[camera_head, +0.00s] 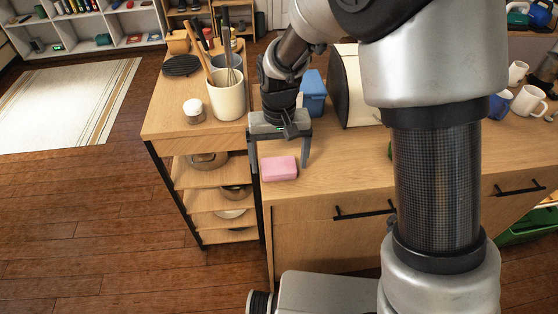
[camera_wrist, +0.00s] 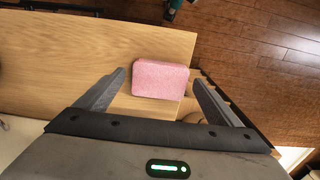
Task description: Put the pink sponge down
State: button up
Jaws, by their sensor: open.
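The pink sponge (camera_head: 279,168) lies flat on the wooden counter near its front left corner. It also shows in the wrist view (camera_wrist: 160,79), close to the counter's edge. My gripper (camera_head: 280,172) is open above and around the sponge's place, with a finger toward either side. In the wrist view my gripper (camera_wrist: 160,82) has its fingers spread wide, with gaps between them and the sponge. Nothing is held.
A wooden shelf cart (camera_head: 165,125) stands left of the counter (camera_head: 335,170), holding a utensil crock (camera_head: 227,100) and a small jar (camera_head: 194,111). A blue container (camera_head: 313,92) and a bread box (camera_head: 352,85) stand behind my gripper. Mugs (camera_head: 528,101) are at right.

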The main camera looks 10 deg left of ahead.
aim_at(279, 167)
notch_tip(279, 167, up, 12)
jog(key=shift+f+p, duration=0.2)
jog(key=shift+p, duration=0.25)
jog(key=s+d+r+m+t, duration=0.25)
jog(key=s+d+r, duration=0.35)
jog(key=d+r, duration=0.55)
jog(key=s+d+t, duration=0.3)
jog(key=s+d, duration=0.6)
jog(key=s, duration=0.1)
jog(key=shift+d, duration=0.15)
jog(key=shift+m, duration=0.25)
notch_tip(279, 167, up, 7)
jog(key=p, duration=0.7)
